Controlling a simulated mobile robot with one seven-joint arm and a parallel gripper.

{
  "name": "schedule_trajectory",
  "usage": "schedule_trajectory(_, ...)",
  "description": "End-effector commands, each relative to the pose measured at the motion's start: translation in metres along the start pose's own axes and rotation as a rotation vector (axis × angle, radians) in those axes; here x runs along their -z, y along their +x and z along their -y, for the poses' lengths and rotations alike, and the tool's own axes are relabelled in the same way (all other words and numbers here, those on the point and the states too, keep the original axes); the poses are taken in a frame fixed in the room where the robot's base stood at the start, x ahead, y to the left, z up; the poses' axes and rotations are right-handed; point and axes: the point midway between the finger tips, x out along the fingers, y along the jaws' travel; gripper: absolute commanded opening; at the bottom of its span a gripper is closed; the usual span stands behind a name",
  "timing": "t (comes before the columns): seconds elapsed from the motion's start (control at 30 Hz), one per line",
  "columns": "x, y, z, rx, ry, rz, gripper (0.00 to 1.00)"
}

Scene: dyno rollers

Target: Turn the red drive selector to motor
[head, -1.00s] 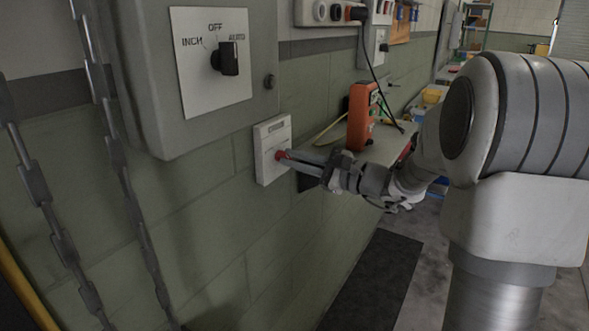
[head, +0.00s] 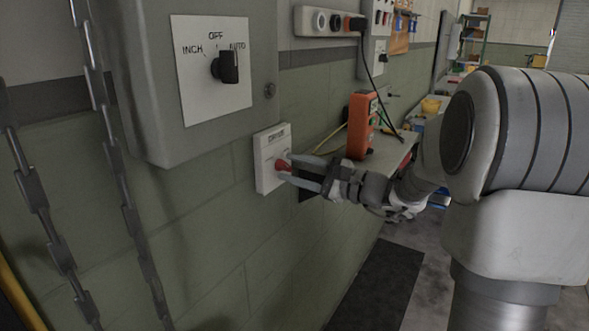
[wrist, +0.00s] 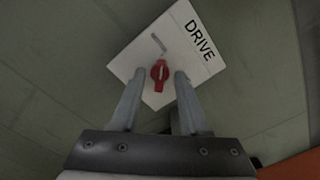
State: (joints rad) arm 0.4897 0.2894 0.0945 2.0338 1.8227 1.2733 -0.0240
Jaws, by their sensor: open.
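The red drive selector (head: 283,166) is a small knob on a white plate (head: 268,150) fixed to the green wall. In the wrist view the red knob (wrist: 160,78) has a pale line along it, and the white plate (wrist: 178,40) reads DRIVE and bears a short grey mark. The plate looks tilted there; its other lettering is not legible. My gripper (head: 287,167) is open at the plate. In the wrist view the fingertips of my gripper (wrist: 160,73) lie on either side of the knob, with a visible gap on both sides.
A grey box with a black INCH/OFF/AUTO selector (head: 228,66) hangs above left. Chains (head: 125,190) hang at the left. An orange device (head: 362,125) stands on a ledge behind my gripper. The wall below the plate is clear.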

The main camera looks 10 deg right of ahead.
Motion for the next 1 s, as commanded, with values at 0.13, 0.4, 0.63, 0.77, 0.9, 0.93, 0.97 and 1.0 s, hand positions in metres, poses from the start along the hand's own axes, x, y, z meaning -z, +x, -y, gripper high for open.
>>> schedule_trajectory(0.13,0.0,-0.002,0.001,0.001,0.0,0.0,0.45)
schedule_trajectory(0.4,-0.001,-0.044,0.003,0.004,0.0,-0.004,0.45)
schedule_trajectory(0.63,-0.001,-0.102,0.003,0.005,0.001,-0.005,0.45)
schedule_trajectory(0.77,0.0,-0.132,0.002,0.004,0.001,-0.004,0.45)
schedule_trajectory(0.9,0.0,-0.156,0.001,0.002,0.002,-0.003,0.45)
schedule_trajectory(0.93,0.0,-0.16,0.001,0.002,0.002,-0.003,0.45)
schedule_trajectory(0.97,0.0,-0.163,0.001,0.002,0.001,-0.002,0.45)
schedule_trajectory(1.0,0.0,-0.167,0.001,0.002,0.001,-0.001,0.45)
